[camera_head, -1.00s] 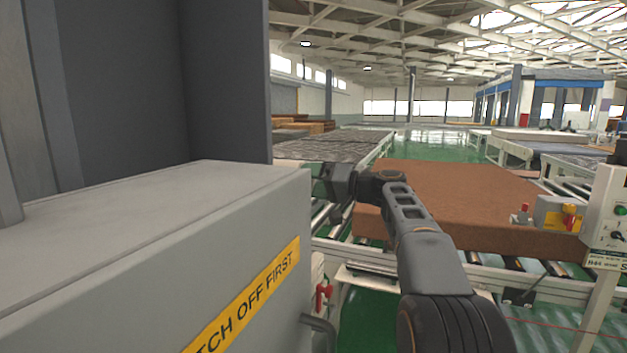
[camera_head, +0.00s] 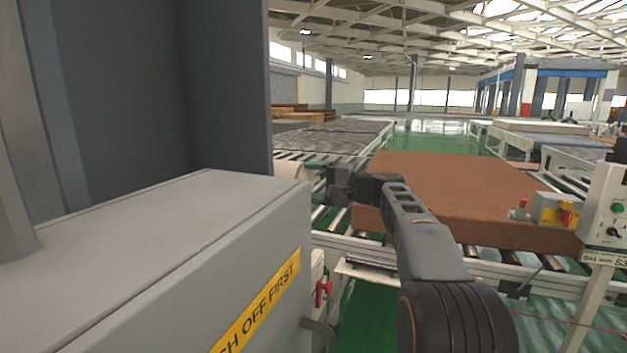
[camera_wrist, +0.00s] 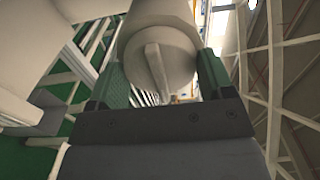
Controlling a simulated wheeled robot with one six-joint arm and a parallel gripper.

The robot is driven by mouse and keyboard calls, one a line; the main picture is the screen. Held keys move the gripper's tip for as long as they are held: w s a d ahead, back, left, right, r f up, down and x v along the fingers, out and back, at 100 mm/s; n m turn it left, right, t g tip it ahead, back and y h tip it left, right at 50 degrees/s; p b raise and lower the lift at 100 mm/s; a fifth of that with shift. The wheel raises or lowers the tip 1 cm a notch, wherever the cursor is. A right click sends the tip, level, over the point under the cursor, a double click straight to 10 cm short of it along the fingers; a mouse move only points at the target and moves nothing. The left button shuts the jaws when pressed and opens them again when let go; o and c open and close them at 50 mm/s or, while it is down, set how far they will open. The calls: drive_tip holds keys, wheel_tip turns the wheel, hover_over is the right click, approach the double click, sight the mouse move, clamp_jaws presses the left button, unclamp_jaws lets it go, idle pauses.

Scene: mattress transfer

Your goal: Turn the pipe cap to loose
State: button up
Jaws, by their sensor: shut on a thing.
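In the wrist view, the pipe cap (camera_wrist: 160,62) is a pale round cap with a raised bar across its face, on the end of a pale cylindrical pipe (camera_wrist: 158,12). The bar stands close to upright, slightly tilted. My gripper (camera_wrist: 164,80) has its two green-padded fingers on either side of the cap and is shut on it. In the head view, my dark arm reaches forward to the gripper beside the grey cabinet (camera_head: 160,250). A piece of the pale pipe (camera_head: 290,170) shows there, and the cap cannot be made out.
The grey cabinet with a yellow warning label fills the left. A large brown mattress block (camera_head: 450,190) lies on the roller conveyor right of my arm. A control box (camera_head: 605,215) stands at the far right. Green floor is open farther back.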

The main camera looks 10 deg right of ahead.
idle(0.6)
drive_tip(key=o, duration=0.9)
drive_tip(key=b+v, duration=0.2)
drive_tip(key=v, duration=1.2)
drive_tip(key=shift+b, duration=0.35)
drive_tip(key=shift+a, duration=0.1)
